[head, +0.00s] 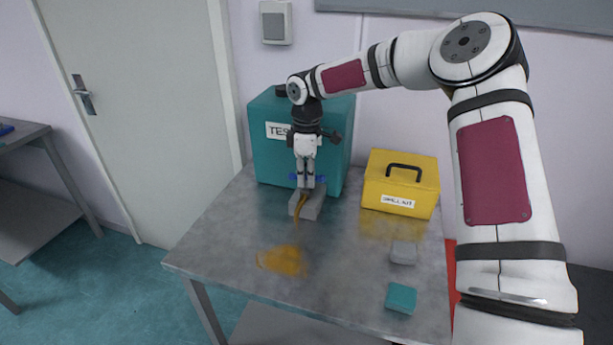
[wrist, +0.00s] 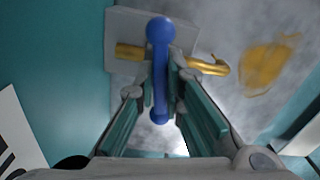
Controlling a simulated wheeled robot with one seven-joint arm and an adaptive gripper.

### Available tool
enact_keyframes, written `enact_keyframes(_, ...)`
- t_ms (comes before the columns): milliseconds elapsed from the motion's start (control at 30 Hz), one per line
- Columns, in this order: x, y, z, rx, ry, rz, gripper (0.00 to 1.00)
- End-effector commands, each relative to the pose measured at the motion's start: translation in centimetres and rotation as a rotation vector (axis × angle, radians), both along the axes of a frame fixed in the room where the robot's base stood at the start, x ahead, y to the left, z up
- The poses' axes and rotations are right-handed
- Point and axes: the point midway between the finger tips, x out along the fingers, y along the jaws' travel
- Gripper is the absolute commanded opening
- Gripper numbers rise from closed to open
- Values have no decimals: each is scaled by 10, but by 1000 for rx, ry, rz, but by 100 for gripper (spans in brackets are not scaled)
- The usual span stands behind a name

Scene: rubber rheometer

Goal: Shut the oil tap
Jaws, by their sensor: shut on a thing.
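The oil tap has a blue lever with rounded ends (wrist: 160,35) and a brass pipe with a curved spout (wrist: 212,67). The lever lies crosswise to the pipe in the wrist view. In the head view, the lever's blue ends (head: 321,178) show on both sides of my fingers. My gripper (head: 308,185) points down in front of the teal machine (head: 270,165) and is shut on the lever, with a finger on each side of it. An amber puddle (head: 283,260) lies on the table below the spout; it also shows in the wrist view (wrist: 265,65).
The metal table (head: 220,245) carries a yellow spill kit box (head: 400,182) right of the machine. A grey block (head: 403,252) and a teal block (head: 401,298) lie near its right edge. The table's left front is clear.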

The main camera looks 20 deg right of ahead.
Motion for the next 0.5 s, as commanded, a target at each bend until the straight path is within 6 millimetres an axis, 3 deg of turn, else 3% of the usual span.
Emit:
enact_keyframes(300, 0, 1, 0, -1, -1, -187, 0)
enact_keyframes(500, 0, 1, 0, 1, 0, -222, 0)
